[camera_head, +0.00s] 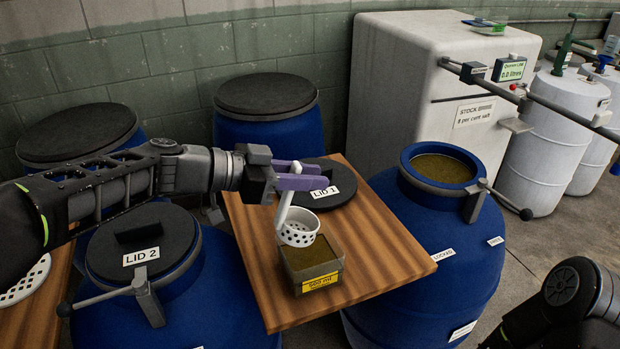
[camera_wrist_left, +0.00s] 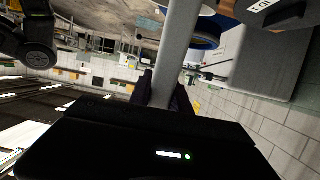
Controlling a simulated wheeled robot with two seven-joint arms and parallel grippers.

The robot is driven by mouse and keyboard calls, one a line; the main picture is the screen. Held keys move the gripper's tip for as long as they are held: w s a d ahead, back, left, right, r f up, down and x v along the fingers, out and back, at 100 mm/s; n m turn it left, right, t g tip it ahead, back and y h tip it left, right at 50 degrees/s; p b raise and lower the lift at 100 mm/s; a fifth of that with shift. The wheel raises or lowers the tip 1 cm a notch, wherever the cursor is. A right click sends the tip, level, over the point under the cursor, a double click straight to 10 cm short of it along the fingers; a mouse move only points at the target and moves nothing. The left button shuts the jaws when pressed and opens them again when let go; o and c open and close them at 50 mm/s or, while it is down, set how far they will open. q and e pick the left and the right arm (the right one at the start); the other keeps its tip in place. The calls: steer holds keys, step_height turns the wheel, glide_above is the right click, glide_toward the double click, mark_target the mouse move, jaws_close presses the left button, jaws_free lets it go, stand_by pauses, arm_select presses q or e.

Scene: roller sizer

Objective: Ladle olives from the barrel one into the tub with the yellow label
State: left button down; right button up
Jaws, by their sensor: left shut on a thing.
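My left gripper (camera_head: 300,178) is shut on the handle of a white perforated ladle (camera_head: 298,230). The ladle hangs with its cup just above the open tub with the yellow label (camera_head: 312,272). The tub stands on the wooden board and looks filled with a brownish-green content; the cup's inside is too small to tell. In the left wrist view the grey ladle handle (camera_wrist_left: 178,50) runs up between the fingers. The open blue barrel (camera_head: 430,240), full of brownish liquid, stands right of the board. The lid marked LID 1 (camera_head: 325,188) lies on the board behind the tub. My right gripper is not in view.
The wooden board (camera_head: 390,265) has bare room right of the tub. A closed blue barrel marked LID 2 (camera_head: 190,310) stands to the left, with other lidded barrels (camera_head: 268,120) behind. A white stock tank (camera_head: 400,75) with a protruding bar stands at the back right.

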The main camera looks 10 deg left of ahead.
mark_target(292, 169)
arm_select(q)
steer(key=a+h+b, duration=0.1)
steer(key=b, duration=0.1)
steer(key=s+a+r+t+h+b, duration=0.1)
steer(key=b, duration=0.1)
steer(key=shift+s+a+r, duration=0.1)
steer(key=shift+s+a+r+t+h+b, duration=0.2)
steer(key=shift+a+r+t+h+b, duration=0.15)
steer(key=shift+r+h, duration=0.2)
steer(key=shift+f, duration=0.1)
